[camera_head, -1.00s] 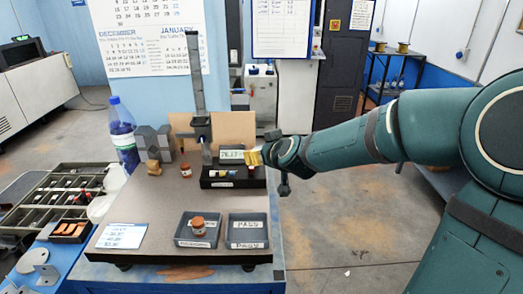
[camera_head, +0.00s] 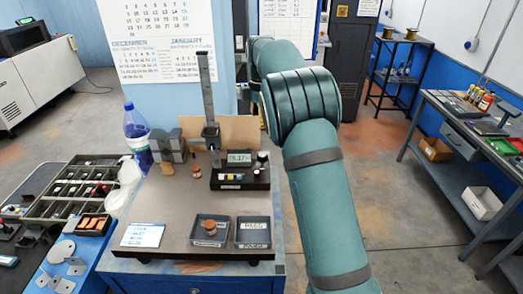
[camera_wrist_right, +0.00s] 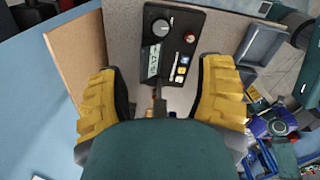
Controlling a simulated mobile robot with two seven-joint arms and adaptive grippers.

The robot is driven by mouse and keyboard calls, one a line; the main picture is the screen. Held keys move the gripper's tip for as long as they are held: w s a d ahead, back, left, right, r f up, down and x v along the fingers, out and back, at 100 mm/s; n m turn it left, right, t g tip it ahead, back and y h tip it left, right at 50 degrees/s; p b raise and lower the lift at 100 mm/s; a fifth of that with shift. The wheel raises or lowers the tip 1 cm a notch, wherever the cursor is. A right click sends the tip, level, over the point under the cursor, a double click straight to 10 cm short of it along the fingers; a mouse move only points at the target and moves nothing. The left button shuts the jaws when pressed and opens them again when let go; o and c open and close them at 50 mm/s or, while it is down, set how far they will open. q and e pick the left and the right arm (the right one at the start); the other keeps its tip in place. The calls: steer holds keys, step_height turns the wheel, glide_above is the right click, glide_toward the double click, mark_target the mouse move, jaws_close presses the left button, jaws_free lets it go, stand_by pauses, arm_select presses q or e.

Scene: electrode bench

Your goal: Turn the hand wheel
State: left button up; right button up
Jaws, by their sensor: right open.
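A height-gauge stand (camera_head: 206,95) with a tall grey column rises from the back of the bench plate. Its black readout box (camera_head: 240,178), with a lit display, stands at its foot. The right wrist view shows this box (camera_wrist_right: 172,45) from above, with a grey dial knob (camera_wrist_right: 160,27), a small red knob (camera_wrist_right: 190,37) and buttons. I cannot clearly pick out a hand wheel. My right gripper (camera_wrist_right: 157,72) has its yellow fingers wide apart, on either side of the box in the picture, with nothing held. My left gripper is not in view.
Two grey trays (camera_head: 253,246) stand at the plate's front; the left one holds a small orange-brown pot (camera_head: 209,226). Another pot (camera_head: 196,172), grey blocks (camera_head: 168,146) and a blue bottle (camera_head: 137,136) stand further back. A brown board (camera_head: 238,128) stands behind the gauge.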

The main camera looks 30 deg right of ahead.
mark_target(262, 155)
step_height(262, 155, down, 14)
steer(key=shift+s+r, duration=0.1)
steer(key=shift+s, duration=0.05)
stand_by(0.4)
jaws_close()
